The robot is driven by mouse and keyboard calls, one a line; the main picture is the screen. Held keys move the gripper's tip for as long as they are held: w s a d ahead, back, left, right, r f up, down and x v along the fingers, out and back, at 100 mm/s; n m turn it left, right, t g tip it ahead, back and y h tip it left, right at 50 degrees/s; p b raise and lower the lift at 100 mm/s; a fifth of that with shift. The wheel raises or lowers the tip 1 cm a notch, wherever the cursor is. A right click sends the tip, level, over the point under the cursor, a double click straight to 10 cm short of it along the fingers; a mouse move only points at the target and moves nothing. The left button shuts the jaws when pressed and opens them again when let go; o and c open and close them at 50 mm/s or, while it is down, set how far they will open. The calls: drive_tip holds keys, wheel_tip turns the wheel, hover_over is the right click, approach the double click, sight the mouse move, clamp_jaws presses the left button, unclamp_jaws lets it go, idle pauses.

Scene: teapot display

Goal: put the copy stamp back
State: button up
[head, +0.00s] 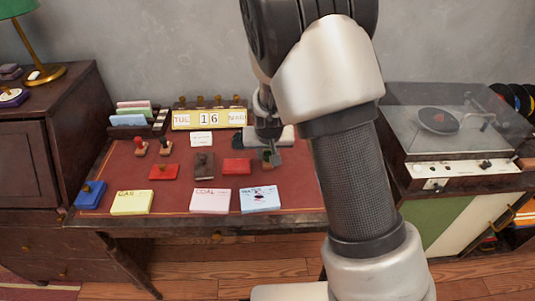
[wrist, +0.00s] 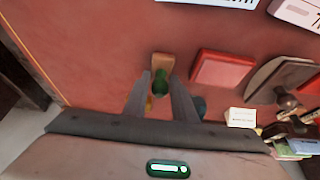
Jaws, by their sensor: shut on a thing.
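A stamp with a green handle (wrist: 160,80) and a wooden block (wrist: 163,61) is between the fingers of my gripper (wrist: 161,77) in the wrist view. My gripper is shut on its handle. In the head view my gripper (head: 271,150) is over the right part of the desk, with the green handle partly hidden by the fingers. I cannot read a label on the stamp, nor tell whether its block touches the desk. Two other stamps, one red-handled (head: 140,148) and one dark-handled (head: 166,148), stand at the left of the desk.
A red pad (head: 237,166) and a dark blotter (head: 204,166) lie left of my gripper. Coal (head: 210,201), gas (head: 132,202) and ink-marked blue (head: 260,199) cards lie along the front. A calendar (head: 209,119) stands behind. A turntable (head: 438,122) is at right.

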drive_tip(key=o, duration=0.8)
drive_tip(key=shift+f, duration=0.1)
drive_tip(key=shift+o, duration=0.2)
drive_tip(key=shift+s+r+p, duration=0.15)
drive_tip(key=shift+r+p, duration=0.2)
drive_tip(key=shift+r, duration=0.3)
drive_tip(key=s+d+r+y+p, duration=0.1)
drive_tip(key=s+d+r, duration=0.1)
drive_tip(key=s+r, duration=0.5)
drive_tip(key=s+d+r+p, duration=0.2)
drive_tip(key=s+r, duration=0.1)
drive_tip(key=r, duration=0.8)
drive_tip(key=s+d+r, duration=0.3)
drive_tip(key=s+r, duration=0.2)
drive_tip(key=s, duration=0.4)
drive_tip(key=s+d+r+h, duration=0.1)
drive_tip(key=s+d+r, duration=0.3)
drive_tip(key=s, duration=0.5)
drive_tip(key=shift+s+d+r+t, duration=0.15)
drive_tip(key=shift+s+r+t, duration=0.2)
drive_tip(key=shift+r+t, duration=0.05)
